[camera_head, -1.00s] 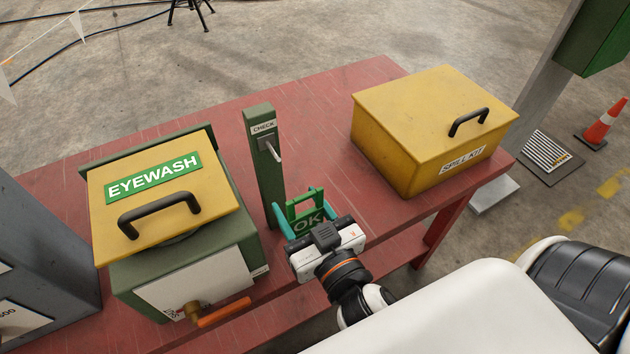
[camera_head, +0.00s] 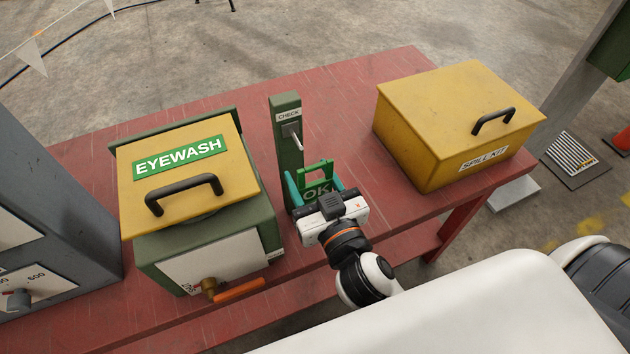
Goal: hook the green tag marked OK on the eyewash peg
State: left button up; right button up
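The green tag marked OK (camera_head: 318,190) has a square loop handle at its top. My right gripper (camera_head: 316,186) has its teal fingers on either side of the tag, shut on it, and holds it upright. The peg (camera_head: 296,141) is a short metal rod on a green post labelled CHECK (camera_head: 288,160), beside the eyewash box (camera_head: 190,175). The peg is bare. The tag's loop is below the peg and slightly to its right, apart from it. My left gripper is not in view.
The yellow spill kit box (camera_head: 450,125) stands at the right end of the red table (camera_head: 240,105). An orange valve lever (camera_head: 240,290) sticks out at the eyewash front. A grey cabinet (camera_head: 50,200) stands at the left. The table between post and spill kit is clear.

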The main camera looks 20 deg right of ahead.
aim_at(291, 147)
jog(key=shift+w+a+f+p, duration=0.1)
jog(key=shift+w+p, duration=0.75)
jog(key=shift+w, duration=2.5)
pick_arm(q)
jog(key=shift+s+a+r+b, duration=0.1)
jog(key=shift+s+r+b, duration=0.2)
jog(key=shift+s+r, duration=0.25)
pick_arm(e)
jog(key=shift+w+f, duration=0.45)
jog(key=shift+w, duration=0.2)
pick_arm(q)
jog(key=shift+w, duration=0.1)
pick_arm(e)
jog(key=o, duration=1)
jog(key=shift+o, duration=0.2)
